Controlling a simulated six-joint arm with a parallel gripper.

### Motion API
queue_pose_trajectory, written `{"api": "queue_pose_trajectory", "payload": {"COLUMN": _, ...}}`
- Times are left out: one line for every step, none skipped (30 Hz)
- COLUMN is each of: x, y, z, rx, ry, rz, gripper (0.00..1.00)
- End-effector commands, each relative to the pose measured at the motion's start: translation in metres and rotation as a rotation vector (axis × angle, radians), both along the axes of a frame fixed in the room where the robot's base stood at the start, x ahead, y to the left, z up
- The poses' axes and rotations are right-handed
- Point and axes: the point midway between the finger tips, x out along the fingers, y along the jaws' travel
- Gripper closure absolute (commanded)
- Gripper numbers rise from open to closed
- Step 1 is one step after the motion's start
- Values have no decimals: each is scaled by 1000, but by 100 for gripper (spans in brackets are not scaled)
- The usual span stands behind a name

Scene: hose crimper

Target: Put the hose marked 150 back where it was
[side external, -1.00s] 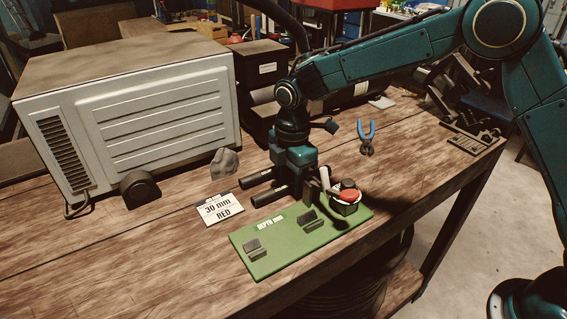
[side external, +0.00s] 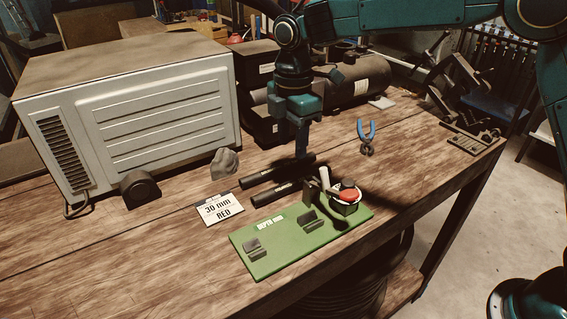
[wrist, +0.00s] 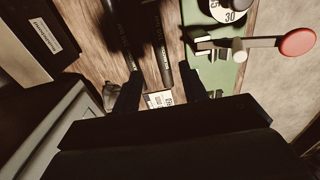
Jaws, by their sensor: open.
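Two black hoses lie side by side on the wooden table behind the green board: a far hose (side external: 265,177) and a near hose (side external: 270,194). They also show in the wrist view, one on the left (wrist: 118,35) and one on the right (wrist: 158,50). My gripper (side external: 302,156) points down above the right part of the hoses. Its fingers (wrist: 160,85) are apart with nothing held between them. A dark blur hides part of the left hose in the wrist view.
A green depth board (side external: 275,255) with dark cradles and a red-knobbed device (side external: 348,198) stands in front. A white card (side external: 220,208) reads 30 mm RED. A grey rock (side external: 224,162), blue pliers (side external: 366,134) and a large pale cabinet (side external: 150,110) stand around.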

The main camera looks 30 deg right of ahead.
Motion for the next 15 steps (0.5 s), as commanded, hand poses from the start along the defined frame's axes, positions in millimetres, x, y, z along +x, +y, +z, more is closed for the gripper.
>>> {"api": "queue_pose_trajectory", "payload": {"x": 1, "y": 0, "z": 6, "rx": 1, "ry": -3, "rz": 0, "gripper": 57}}
{"api": "queue_pose_trajectory", "payload": {"x": 0, "y": 0, "z": 9, "rx": 1, "ry": -2, "rz": 0, "gripper": 57}}
{"api": "queue_pose_trajectory", "payload": {"x": 0, "y": 0, "z": 12, "rx": 0, "ry": -1, "rz": 0, "gripper": 57}}
{"api": "queue_pose_trajectory", "payload": {"x": 0, "y": 0, "z": 14, "rx": 0, "ry": -1, "rz": 0, "gripper": 57}}
{"api": "queue_pose_trajectory", "payload": {"x": 0, "y": 0, "z": 15, "rx": 1, "ry": -2, "rz": 0, "gripper": 57}}
{"api": "queue_pose_trajectory", "payload": {"x": 0, "y": 0, "z": 17, "rx": 0, "ry": -1, "rz": 0, "gripper": 57}}
{"api": "queue_pose_trajectory", "payload": {"x": 0, "y": 0, "z": 18, "rx": 0, "ry": -1, "rz": 0, "gripper": 57}}
{"api": "queue_pose_trajectory", "payload": {"x": 0, "y": 0, "z": 19, "rx": 0, "ry": -1, "rz": 0, "gripper": 57}}
{"api": "queue_pose_trajectory", "payload": {"x": 0, "y": 0, "z": 20, "rx": 0, "ry": 0, "rz": 0, "gripper": 57}}
{"api": "queue_pose_trajectory", "payload": {"x": 0, "y": 0, "z": 20, "rx": 0, "ry": 0, "rz": 0, "gripper": 57}}
{"api": "queue_pose_trajectory", "payload": {"x": 0, "y": 0, "z": 20, "rx": 0, "ry": 0, "rz": 0, "gripper": 57}}
{"api": "queue_pose_trajectory", "payload": {"x": 0, "y": 0, "z": 20, "rx": 0, "ry": 0, "rz": 0, "gripper": 57}}
{"api": "queue_pose_trajectory", "payload": {"x": 0, "y": 0, "z": 20, "rx": 0, "ry": 0, "rz": 0, "gripper": 57}}
{"api": "queue_pose_trajectory", "payload": {"x": 0, "y": 0, "z": 20, "rx": 0, "ry": 0, "rz": 0, "gripper": 57}}
{"api": "queue_pose_trajectory", "payload": {"x": 0, "y": 0, "z": 20, "rx": 0, "ry": 0, "rz": 0, "gripper": 57}}
